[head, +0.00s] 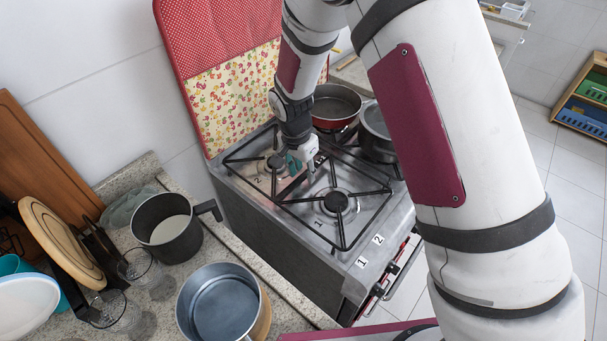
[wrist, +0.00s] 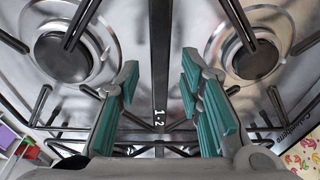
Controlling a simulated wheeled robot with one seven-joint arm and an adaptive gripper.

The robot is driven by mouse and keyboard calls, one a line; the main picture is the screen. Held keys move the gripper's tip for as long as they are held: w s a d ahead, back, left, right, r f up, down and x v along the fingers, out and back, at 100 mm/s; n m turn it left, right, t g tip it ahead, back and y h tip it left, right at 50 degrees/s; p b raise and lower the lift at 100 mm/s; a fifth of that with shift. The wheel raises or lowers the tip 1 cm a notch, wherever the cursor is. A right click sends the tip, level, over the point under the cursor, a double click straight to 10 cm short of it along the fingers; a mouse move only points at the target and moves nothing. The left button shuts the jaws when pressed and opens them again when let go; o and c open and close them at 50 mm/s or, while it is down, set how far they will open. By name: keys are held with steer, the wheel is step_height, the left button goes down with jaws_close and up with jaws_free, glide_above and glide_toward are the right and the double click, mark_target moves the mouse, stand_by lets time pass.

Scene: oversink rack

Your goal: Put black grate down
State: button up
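The black grate (head: 341,228) lies over the burners on the steel stove top (head: 315,252), looking about level. I cannot tell whether all its feet touch the stove. My gripper (head: 303,160) is low over the middle of the stove, between the near and far burners. In the wrist view my gripper's teal-padded fingers (wrist: 160,88) are spread apart. A long dark grate bar (wrist: 160,50) runs between them in the picture, with visible gaps on both sides. Two burners show beyond the fingers.
A red pan (head: 336,103) and a dark pot (head: 376,135) stand on the stove's far side. A pot (head: 167,228) and another pot (head: 220,302) stand on the counter at left; the first one's handle reaches toward the stove. A red padded lid cover (head: 215,40) rises behind.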

step_height(320, 180, up, 10)
steer(key=s, duration=0.1)
step_height(320, 180, up, 10)
steer(key=n+t, duration=0.1)
steer(key=n, duration=0.1)
glide_above(300, 179)
steer(key=s+d, duration=0.4)
steer(key=d, duration=0.1)
steer(key=s+d+r+n+t, duration=0.1)
steer(key=s+d+r+n, duration=0.1)
steer(key=s, duration=0.5)
steer(key=s+d+r+n+t, duration=0.1)
steer(key=s+d+r+n, duration=0.1)
steer(key=s+d+r, duration=0.3)
steer(key=s+d+r+n+t+y, duration=0.1)
steer(key=s+d+r+n, duration=0.2)
steer(key=s, duration=0.6)
steer(key=shift+s+d+r+b, duration=0.2)
steer(key=shift+d+r+b, duration=0.2)
steer(key=shift+r, duration=0.15)
